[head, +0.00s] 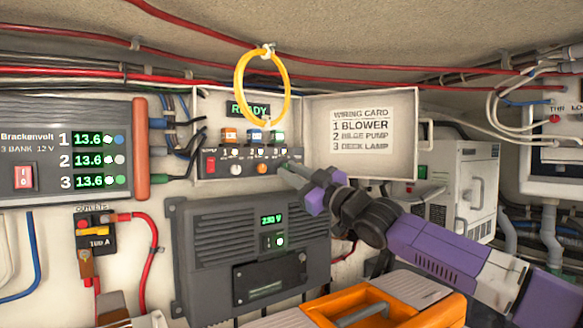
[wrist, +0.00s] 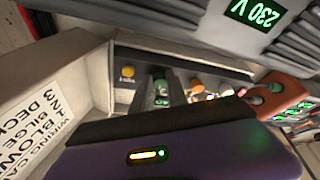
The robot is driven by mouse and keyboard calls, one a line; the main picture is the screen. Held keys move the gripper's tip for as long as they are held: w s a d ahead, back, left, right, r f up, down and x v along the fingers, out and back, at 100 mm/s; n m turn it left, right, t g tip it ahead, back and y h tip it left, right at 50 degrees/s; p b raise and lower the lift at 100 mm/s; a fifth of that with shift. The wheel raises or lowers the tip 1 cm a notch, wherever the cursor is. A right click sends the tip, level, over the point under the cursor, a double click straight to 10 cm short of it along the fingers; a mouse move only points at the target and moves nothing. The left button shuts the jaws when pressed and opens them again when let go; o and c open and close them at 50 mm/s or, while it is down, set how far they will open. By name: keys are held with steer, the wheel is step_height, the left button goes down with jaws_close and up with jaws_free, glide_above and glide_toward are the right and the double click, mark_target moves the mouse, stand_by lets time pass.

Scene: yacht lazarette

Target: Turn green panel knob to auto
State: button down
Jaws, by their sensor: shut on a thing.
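The small breaker panel (head: 222,171) sits inside an open white box on the wall, with a white knob (head: 236,169) and an orange knob (head: 261,168) in its row. My gripper (head: 286,169) reaches in from the right to the place right of the orange knob. In the wrist view my gripper (wrist: 164,97) is shut on the green knob (wrist: 160,87), whose green part shows between the fingers. The fingers hide most of that knob, so I cannot read its pointer or position. The display (head: 248,110) above reads READY, partly behind a yellow ring.
The box's open door (head: 360,160) carries a wiring card: 1 blower, 2 bilge pump, 3 deck lamp. A yellow ring (head: 238,85) hangs in front of the box. A grey 230 V unit (head: 190,240) is below. An orange toolbox (head: 440,307) stands below my arm.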

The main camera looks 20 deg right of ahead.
steer(key=shift+d, duration=0.1)
stand_by(0.3)
steer(key=c, duration=1.3)
jaws_free()
steer(key=b+v, duration=0.3)
steer(key=v, duration=0.4)
steer(key=shift+s+d+f, duration=0.15)
steer(key=shift+s+d, duration=0.05)
steer(key=shift+s, duration=0.1)
